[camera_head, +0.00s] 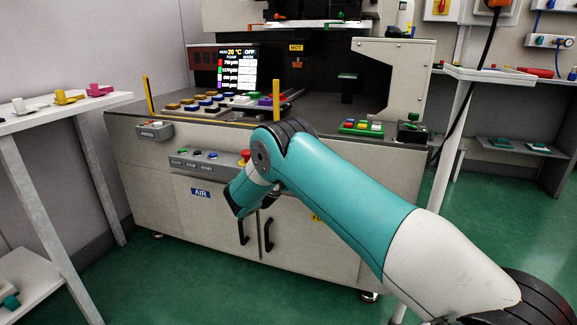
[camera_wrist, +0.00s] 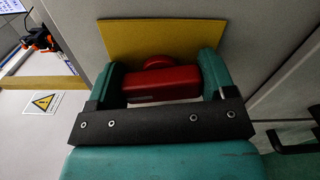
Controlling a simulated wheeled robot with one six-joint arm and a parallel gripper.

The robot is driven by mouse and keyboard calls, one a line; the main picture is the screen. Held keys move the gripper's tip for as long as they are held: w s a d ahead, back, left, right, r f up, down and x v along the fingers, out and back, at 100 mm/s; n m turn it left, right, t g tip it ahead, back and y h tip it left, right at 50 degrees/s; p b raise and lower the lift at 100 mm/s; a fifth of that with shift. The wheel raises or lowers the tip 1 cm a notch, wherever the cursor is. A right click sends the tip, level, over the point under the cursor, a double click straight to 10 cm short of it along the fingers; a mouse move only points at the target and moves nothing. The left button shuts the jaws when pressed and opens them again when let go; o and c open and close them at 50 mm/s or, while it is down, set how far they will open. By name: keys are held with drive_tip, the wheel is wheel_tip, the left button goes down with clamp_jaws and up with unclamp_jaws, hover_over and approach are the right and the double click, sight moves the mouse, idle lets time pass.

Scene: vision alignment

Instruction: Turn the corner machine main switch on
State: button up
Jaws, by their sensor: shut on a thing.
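The main switch shows in the wrist view as a red handle (camera_wrist: 162,87) on a yellow plate (camera_wrist: 135,36). The handle lies crosswise in the picture, with a round red part behind it. My gripper (camera_wrist: 160,76) has its teal fingers at the handle's two ends and is shut on it. In the head view my gripper (camera_head: 238,203) is low at the front of the corner machine (camera_head: 140,185), beside the AIR label (camera_head: 200,193). The switch itself is hidden there behind my arm.
A button panel with a red emergency button (camera_head: 246,157) is just above my gripper. A white table (camera_head: 60,112) stands at left, another (camera_head: 490,75) at right. The green floor in front is clear.

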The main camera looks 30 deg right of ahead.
drive_tip(key=shift+a+f+m, duration=0.1)
drive_tip(key=shift+a+m, duration=0.05)
drive_tip(key=shift+m, duration=0.85)
drive_tip(key=o, duration=0.9)
drive_tip(key=b+v, duration=1.5)
drive_tip(key=v, duration=0.2)
drive_tip(key=shift+s+a, duration=0.1)
